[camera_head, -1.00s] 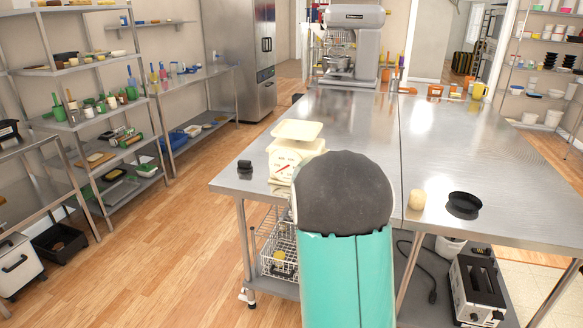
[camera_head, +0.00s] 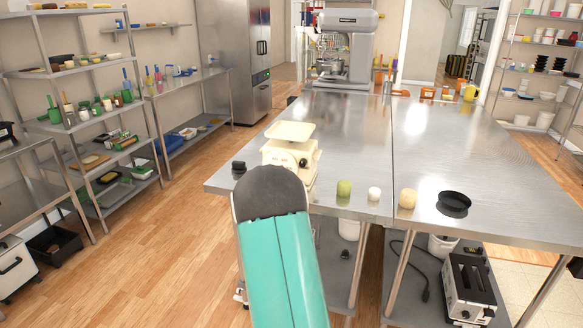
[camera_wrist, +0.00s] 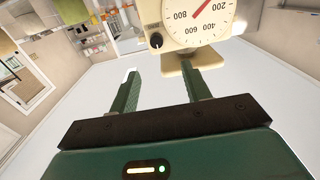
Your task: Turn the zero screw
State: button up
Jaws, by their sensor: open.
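A cream kitchen scale (camera_head: 277,152) with a flat tray on top stands at the table's near left edge. Its lower front is hidden behind my arm in the head view. A dark knob (camera_head: 303,162) shows on its body. The wrist view shows the scale (camera_wrist: 172,64) upside down, with its white dial and red needle. The black knob (camera_wrist: 156,40) sits beside the dial. My gripper (camera_wrist: 163,84) is open, with its two green fingers apart and nothing between them. The fingers point toward the scale; the knob appears beyond the gap, not held.
A green round item (camera_head: 344,188), a white one (camera_head: 374,194), a tan one (camera_head: 407,198) and a black round dish (camera_head: 454,204) line the steel table's (camera_head: 440,150) near edge. A small black object (camera_head: 238,167) lies left of the scale. The table behind is clear up to the mixer (camera_head: 345,50).

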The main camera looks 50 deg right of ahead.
jog(key=x, duration=1.3)
jog(key=shift+s+d, duration=0.2)
jog(key=shift+d, duration=0.2)
jog(key=shift+r, duration=0.1)
jog(key=c, duration=1)
jog(key=shift+m, duration=3.7)
